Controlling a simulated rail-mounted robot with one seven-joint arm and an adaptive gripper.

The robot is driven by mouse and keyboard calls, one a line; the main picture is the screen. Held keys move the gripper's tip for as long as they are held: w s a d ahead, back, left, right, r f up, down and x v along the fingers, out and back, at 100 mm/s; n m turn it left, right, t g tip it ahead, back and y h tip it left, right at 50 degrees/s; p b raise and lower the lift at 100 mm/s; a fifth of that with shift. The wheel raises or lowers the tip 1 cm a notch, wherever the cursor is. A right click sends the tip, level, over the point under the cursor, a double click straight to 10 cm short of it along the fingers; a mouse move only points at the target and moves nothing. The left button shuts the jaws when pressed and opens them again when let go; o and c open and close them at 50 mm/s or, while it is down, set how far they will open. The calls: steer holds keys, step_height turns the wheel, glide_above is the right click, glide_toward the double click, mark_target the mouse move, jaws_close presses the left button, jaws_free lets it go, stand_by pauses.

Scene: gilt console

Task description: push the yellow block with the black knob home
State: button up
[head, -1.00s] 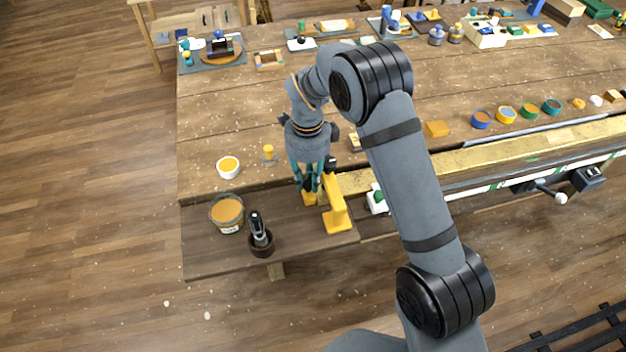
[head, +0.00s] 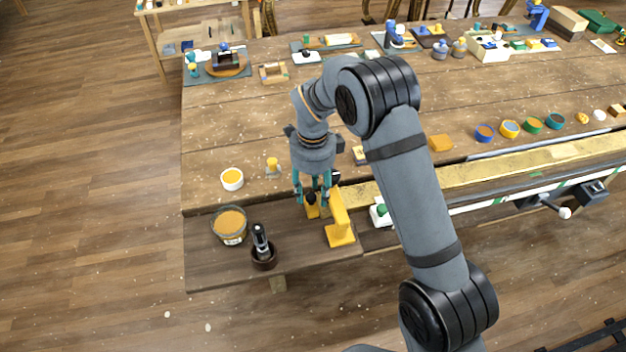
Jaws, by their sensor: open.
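The yellow block with the black knob (head: 312,211) sits on the lower dark wooden shelf, close to the bench's front edge and partly hidden by my gripper. A taller yellow upright piece with a flat foot (head: 340,235) stands just right of it. My gripper (head: 312,200) points down over the block with its teal fingers apart, one on each side of the black knob as seen from here. I cannot tell whether the fingers touch the knob or the block.
A glass jar of orange stuff (head: 230,225) and a brown pot holding a black-handled tool (head: 264,257) stand left on the shelf. A white bowl (head: 232,179) and a small yellow-topped piece (head: 272,166) are on the bench. A gilt bar (head: 480,177) runs right.

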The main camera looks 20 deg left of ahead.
mark_target(313, 196)
step_height(313, 196, up, 12)
steer(key=shift+f, duration=0.2)
steer(key=shift+f, duration=0.15)
stand_by(0.4)
